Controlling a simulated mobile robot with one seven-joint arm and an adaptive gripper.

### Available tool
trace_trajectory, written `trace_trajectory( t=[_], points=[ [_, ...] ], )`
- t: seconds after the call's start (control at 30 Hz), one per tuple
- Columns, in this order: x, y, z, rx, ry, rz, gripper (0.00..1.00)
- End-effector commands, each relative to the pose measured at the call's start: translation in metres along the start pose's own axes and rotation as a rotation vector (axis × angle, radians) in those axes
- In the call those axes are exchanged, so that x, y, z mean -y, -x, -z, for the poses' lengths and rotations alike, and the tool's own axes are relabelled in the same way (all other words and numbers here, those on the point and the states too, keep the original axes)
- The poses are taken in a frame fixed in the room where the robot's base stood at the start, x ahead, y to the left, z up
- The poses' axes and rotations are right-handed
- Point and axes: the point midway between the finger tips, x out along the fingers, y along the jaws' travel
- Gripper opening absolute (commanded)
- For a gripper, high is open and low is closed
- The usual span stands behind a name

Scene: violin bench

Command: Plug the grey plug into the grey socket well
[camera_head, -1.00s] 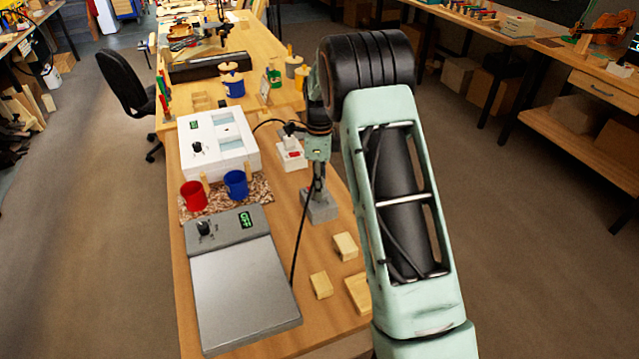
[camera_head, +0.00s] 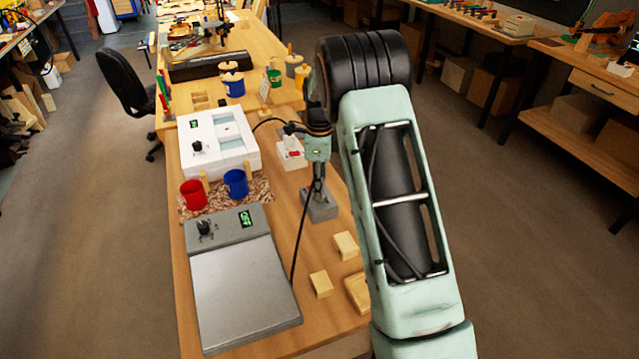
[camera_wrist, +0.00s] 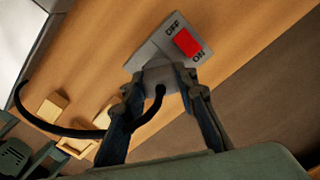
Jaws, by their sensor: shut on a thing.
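My gripper (camera_wrist: 160,82) is shut on the grey plug (camera_wrist: 158,74), with one finger on each side. A black cable leaves the plug and curves left. The plug is over the end of the grey socket block (camera_wrist: 147,54), which has a red rocker switch marked OFF and ON. The well itself is hidden by the plug and fingers. I cannot tell how deep the plug sits. In the head view the grey socket block (camera_head: 321,210) stands on the bench with my gripper (camera_head: 317,188) directly above it, pointing down.
A grey hot plate (camera_head: 243,290) reading OFF stands to the left, its cable running near my gripper. A white socket (camera_head: 291,160) and white box (camera_head: 217,146) stand behind. Red (camera_head: 194,196) and blue (camera_head: 236,184) pots are left. Wooden blocks (camera_head: 345,246) lie in front.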

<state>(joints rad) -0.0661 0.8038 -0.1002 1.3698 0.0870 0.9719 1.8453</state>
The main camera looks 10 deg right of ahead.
Motion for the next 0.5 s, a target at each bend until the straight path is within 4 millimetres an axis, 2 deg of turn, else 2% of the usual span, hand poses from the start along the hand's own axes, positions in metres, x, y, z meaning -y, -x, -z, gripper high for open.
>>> trace_trajectory(
  t=[0.5],
  points=[
    [0.0,-0.014,0.0,0.0,0.0,-0.001,0.06]
  ],
)
